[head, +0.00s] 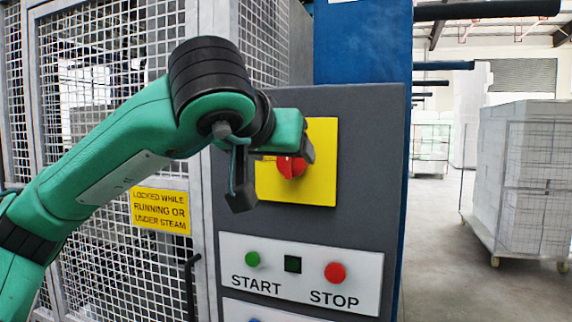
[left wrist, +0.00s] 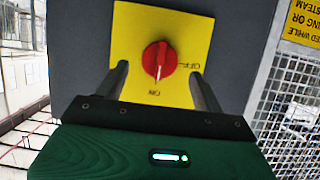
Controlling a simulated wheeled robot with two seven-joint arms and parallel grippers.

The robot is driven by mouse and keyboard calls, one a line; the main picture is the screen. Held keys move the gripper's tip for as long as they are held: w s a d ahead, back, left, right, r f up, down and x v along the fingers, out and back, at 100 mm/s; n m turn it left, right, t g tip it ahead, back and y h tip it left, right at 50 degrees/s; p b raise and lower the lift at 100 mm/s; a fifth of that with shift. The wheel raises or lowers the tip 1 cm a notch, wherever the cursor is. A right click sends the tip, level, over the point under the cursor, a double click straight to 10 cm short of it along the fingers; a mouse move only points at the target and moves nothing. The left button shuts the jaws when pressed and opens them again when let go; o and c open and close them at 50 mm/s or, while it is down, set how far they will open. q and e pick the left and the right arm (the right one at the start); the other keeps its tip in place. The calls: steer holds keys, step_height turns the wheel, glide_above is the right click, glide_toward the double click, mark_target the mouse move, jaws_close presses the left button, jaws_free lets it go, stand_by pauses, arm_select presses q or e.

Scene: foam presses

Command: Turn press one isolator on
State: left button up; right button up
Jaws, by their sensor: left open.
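The isolator is a red rotary knob (head: 291,166) on a yellow plate (head: 322,180) on the dark grey panel. In the left wrist view the knob (left wrist: 159,62) carries a white mark that appears to lie toward the ON label (left wrist: 155,92); the OFF label (left wrist: 188,66) is to the side. My left gripper (head: 274,172) is in front of the plate and partly covers the knob in the head view. In the left wrist view its fingers (left wrist: 160,72) are open, one each side of the knob with gaps between. My right gripper is not in view.
Below the isolator is a white plate (head: 300,268) with a green START button (head: 252,259) and a red STOP button (head: 335,272). A mesh guard (head: 100,60) with a yellow sign (head: 160,210) stands left. A loaded trolley (head: 525,180) stands at right beyond open floor.

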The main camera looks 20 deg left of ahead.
arm_select(q)
steer(key=b+v, duration=0.2)
steer(key=v, duration=0.8)
steer(key=shift+s, duration=0.2)
